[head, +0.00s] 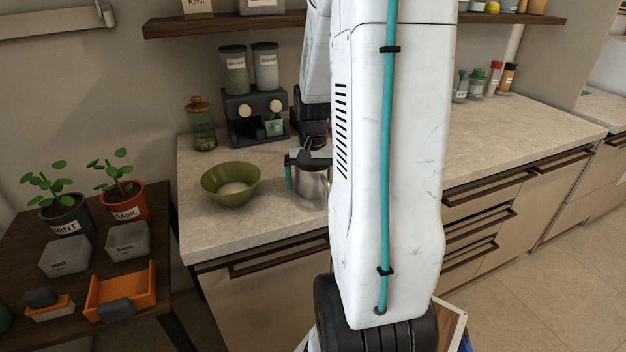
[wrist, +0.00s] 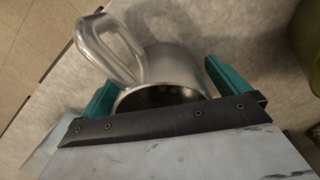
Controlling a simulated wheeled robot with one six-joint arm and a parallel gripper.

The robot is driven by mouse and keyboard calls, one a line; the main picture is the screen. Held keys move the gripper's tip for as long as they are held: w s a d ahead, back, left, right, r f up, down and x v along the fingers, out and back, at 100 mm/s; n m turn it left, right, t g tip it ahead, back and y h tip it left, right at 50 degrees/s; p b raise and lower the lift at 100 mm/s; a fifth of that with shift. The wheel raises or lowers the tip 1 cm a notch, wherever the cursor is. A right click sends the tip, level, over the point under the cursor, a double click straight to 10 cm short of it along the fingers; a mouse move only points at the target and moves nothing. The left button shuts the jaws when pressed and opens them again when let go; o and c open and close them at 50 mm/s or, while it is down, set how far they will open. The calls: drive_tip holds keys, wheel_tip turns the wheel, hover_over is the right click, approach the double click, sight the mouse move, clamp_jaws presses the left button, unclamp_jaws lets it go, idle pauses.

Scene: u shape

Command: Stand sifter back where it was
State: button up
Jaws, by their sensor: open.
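The sifter (head: 313,184) is a shiny metal cup standing on the counter, right of the green bowl and partly hidden by my arm. In the wrist view the sifter (wrist: 172,66) shows its rim close to my palm and its loop handle out to the upper left. My gripper (head: 303,170) is over the sifter, pointing down. In the wrist view my gripper (wrist: 162,74) is open, with one teal finger on each side of the cup. I cannot tell whether either finger touches it.
A dark coffee machine (head: 256,117) and a lidded jar (head: 201,124) stand behind. Several spice jars (head: 484,81) are at the far right. The counter (head: 530,130) right of my arm is clear.

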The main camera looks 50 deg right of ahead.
wheel_tip(320, 180, up, 12)
drive_tip(key=f, duration=0.1)
drive_tip(key=s+a+r+n, duration=0.1)
drive_tip(key=a+r+n, duration=0.15)
drive_tip(key=a, duration=0.55)
drive_tip(key=s+a+r+n, duration=0.1)
drive_tip(key=a+r+n, duration=0.15)
drive_tip(key=a, duration=0.55)
drive_tip(key=s+a+n+t, duration=0.1)
drive_tip(key=s+a+n, duration=0.4)
drive_tip(key=s+a, duration=0.4)
drive_tip(key=a, duration=0.4)
drive_tip(key=shift+s+f+n, duration=0.35)
drive_tip(key=shift+n, duration=0.05)
